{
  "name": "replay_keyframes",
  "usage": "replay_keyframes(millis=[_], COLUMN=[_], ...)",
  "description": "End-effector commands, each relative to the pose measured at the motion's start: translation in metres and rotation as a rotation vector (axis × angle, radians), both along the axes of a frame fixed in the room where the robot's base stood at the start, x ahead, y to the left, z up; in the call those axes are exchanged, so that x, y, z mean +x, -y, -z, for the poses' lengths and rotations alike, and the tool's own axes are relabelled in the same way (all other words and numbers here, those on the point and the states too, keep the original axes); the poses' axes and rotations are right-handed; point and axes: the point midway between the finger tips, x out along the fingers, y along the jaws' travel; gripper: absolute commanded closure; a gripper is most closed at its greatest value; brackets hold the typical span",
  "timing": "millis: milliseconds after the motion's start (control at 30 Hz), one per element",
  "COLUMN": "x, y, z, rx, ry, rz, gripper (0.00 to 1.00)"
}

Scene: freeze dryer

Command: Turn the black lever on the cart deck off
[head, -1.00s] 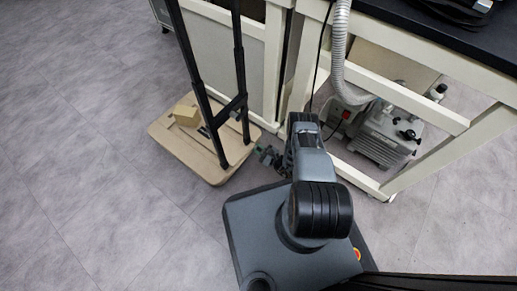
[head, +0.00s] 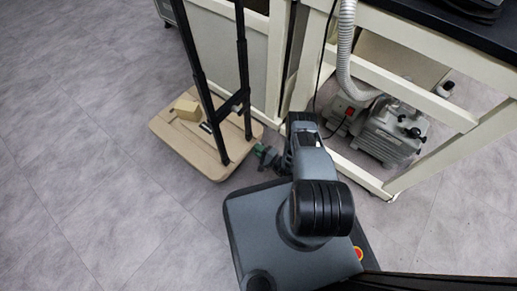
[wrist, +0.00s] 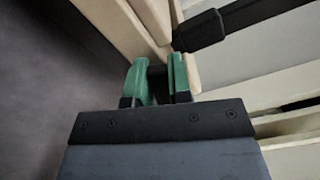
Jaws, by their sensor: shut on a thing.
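The cart's tan deck (head: 180,155) stands on the floor left of my arm, with two black upright posts. My gripper (head: 261,151) is low at the deck's right edge. In the wrist view its green fingertips (wrist: 161,80) are close together around a small dark piece, which I take to be the black lever (wrist: 157,73). Most of that piece is hidden by the fingers, so its angle cannot be told. In the head view the lever cannot be made out at the fingertips.
A yellowish block (head: 187,109) lies on the deck. A cream-framed bench (head: 345,170) stands just beyond my gripper, with a grey pump (head: 392,133) and a ribbed hose (head: 346,50). Open grey floor (head: 80,190) lies to the left.

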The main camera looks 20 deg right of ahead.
Motion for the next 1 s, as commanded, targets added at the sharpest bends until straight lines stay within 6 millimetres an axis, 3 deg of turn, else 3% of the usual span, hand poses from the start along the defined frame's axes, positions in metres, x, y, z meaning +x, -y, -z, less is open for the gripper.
replay_keyframes(millis=[400, 1000], x=[-0.0011, -0.0008], y=[-0.0011, -0.001], z=[0.0094, 0.0118], rx=[-0.212, -0.281], ry=[0.152, 0.202], rz=[0.001, 0.002], gripper=[1.0, 1.0])
